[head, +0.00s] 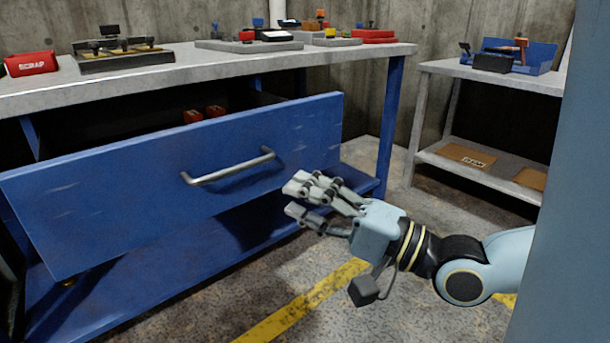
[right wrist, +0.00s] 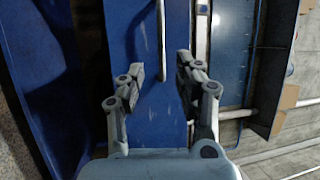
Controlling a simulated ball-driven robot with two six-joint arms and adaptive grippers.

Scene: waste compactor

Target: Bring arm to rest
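My right gripper (head: 296,198) is in front of the right half of a blue drawer (head: 110,190) of the workbench, to the right of the drawer's metal handle (head: 230,168). In the right wrist view my right gripper (right wrist: 160,80) has its two fingers apart with nothing between them. The drawer front (right wrist: 150,120) and the handle (right wrist: 161,40) lie beyond the fingertips, and the gripper looks apart from the handle. The drawer stands pulled out from the bench. My left gripper is in neither view.
The workbench top (head: 215,68) carries a red scrap pouch (head: 30,64), a tool tray (head: 120,57) and several small items. Orange-red objects (head: 204,114) lie inside the drawer. A side table (head: 500,76) with a blue bin stands at the right. The floor between is clear.

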